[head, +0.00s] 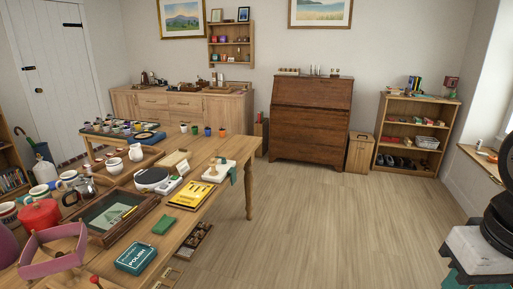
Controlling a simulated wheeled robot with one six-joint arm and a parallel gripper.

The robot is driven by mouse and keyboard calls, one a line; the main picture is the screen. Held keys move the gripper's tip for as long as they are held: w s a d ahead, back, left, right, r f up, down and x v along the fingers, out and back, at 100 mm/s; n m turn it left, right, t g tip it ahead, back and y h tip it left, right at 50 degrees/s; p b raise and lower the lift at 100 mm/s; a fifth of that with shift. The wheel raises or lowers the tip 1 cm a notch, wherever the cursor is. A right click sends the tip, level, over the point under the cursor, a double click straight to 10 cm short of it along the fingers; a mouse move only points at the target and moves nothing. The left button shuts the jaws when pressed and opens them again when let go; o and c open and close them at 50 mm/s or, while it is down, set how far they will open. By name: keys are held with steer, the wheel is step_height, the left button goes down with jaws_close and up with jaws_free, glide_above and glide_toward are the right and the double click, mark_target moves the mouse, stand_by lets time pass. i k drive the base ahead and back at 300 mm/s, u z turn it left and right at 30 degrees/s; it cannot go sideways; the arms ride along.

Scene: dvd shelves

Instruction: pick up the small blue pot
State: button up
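A row of several small pots stands along the back edge of the long wooden table (240,150). More small pots in mixed colours stand on the table's far left part. My gripper is not in view.
The wooden floor (310,220) right of the table is clear. A bureau and low bookshelf (410,172) stand behind.

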mark_target(207, 130)
steer(key=i, duration=7.45)
steer(key=u, duration=2.2)
steer(key=i, duration=1.2)
steer(key=u, duration=2.05)
